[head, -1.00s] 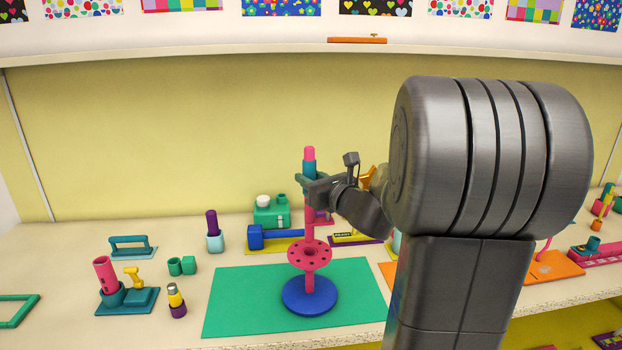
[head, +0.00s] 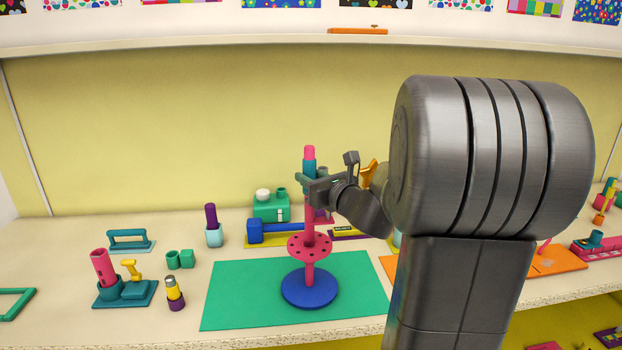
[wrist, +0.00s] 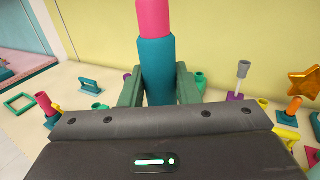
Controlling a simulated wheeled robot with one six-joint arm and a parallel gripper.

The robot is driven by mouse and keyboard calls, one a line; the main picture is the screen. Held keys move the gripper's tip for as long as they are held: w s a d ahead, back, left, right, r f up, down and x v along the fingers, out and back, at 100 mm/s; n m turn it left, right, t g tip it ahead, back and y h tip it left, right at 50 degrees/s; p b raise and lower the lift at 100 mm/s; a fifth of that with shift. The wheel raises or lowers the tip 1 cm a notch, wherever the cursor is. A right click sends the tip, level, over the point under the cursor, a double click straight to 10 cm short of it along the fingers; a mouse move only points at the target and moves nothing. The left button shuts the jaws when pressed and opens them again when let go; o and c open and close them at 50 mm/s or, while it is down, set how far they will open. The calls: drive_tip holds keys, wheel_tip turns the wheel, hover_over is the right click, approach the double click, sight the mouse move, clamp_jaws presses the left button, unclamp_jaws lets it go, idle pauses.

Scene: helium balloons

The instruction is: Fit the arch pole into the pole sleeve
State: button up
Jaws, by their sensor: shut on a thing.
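The arch pole (head: 309,166) is pink with a teal band near its top and stands upright. It also shows in the wrist view (wrist: 157,65), rising between the jaws. My gripper (head: 307,182) is shut on the teal band. Below it, the pole lines up with a stand made of a pink disc with holes (head: 296,247) and a round blue base (head: 309,288). I take the pink upright at the disc's middle as the pole sleeve (head: 309,238). Whether the pole's lower end is inside it or just above it I cannot tell.
The stand is on a green mat (head: 240,295). Behind it are a green box (head: 270,208) and a blue-headed tool (head: 256,231). Several small fixtures stand at the left. My arm hides much of the right side.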

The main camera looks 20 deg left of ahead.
drive_tip(key=shift+f+b, duration=1.95)
drive_tip(key=shift+b, duration=0.05)
idle(0.7)
drive_tip(key=shift+f+b, duration=0.3)
drive_tip(key=shift+f, duration=0.05)
drive_tip(key=shift+f+b, duration=0.85)
drive_tip(key=shift+f, duration=0.1)
drive_tip(key=o, duration=1.2)
drive_tip(key=shift+c, duration=0.2)
drive_tip(key=v, duration=0.8)
drive_tip(key=shift+a, duration=0.15)
